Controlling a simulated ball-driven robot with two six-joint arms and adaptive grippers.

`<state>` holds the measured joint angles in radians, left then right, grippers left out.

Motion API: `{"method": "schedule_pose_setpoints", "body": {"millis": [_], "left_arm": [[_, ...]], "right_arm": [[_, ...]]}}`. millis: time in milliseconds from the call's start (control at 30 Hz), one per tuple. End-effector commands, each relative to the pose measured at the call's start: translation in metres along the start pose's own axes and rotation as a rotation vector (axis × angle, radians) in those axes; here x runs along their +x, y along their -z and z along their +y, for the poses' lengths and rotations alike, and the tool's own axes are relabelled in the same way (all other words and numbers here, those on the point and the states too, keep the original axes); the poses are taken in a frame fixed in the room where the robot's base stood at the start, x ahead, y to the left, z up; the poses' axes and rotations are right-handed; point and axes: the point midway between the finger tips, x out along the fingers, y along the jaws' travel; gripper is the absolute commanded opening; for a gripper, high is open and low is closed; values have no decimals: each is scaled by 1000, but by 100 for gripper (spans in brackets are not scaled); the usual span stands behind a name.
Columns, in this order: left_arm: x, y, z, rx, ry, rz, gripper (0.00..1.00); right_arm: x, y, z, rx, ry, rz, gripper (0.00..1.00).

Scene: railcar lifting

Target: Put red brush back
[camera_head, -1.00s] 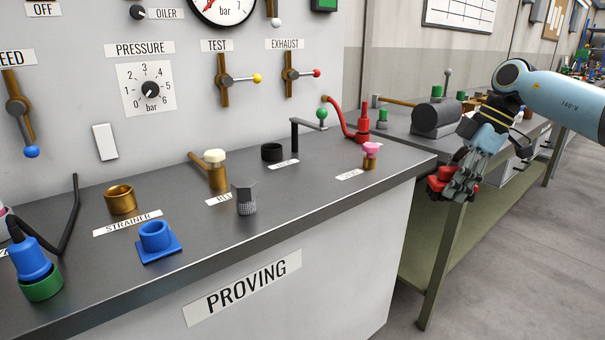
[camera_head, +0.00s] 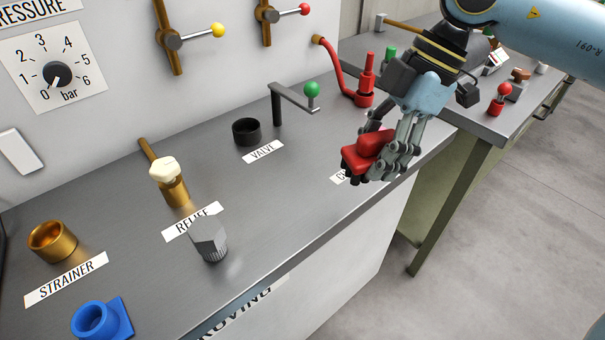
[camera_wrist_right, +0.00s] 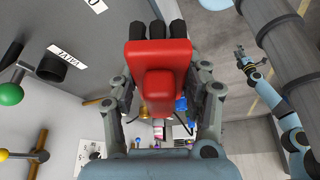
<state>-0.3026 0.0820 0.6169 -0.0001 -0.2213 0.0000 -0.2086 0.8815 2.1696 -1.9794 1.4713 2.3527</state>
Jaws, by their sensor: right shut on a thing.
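The red brush (camera_head: 362,152) is a red block with a raised red grip and dark stubby cylinders along one side. My right gripper (camera_head: 376,154) is shut on it and holds it over the right end of the grey bench top (camera_head: 310,190). In the right wrist view the brush (camera_wrist_right: 158,62) sits between the fingers of my right gripper (camera_wrist_right: 165,90), its dark cylinders pointing away. My left gripper (camera_wrist_right: 247,62) shows small at the right of the right wrist view, away from the bench; its jaw state is unclear.
Another bench (camera_head: 480,125) stands beyond.

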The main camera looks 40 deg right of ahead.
Motion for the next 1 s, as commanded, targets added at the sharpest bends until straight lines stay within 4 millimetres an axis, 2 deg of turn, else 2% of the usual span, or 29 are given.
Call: {"method": "schedule_pose_setpoints", "body": {"millis": [167,500,633,767,1000], "left_arm": [[2,-4,0,1,0,-5,40],[5,6,2,-1,-2,11,40],[4,6,2,-1,-2,10,40],[4,6,2,-1,-2,10,40],[1,5,2,-1,-2,9,40]], "right_arm": [[14,6,10,4,-6,12,6],[70,36,62,3,-1,11,6],[87,43,78,2,-1,6,6],[95,45,84,0,-1,3,6],[126,32,84,1,2,2,6]]}}
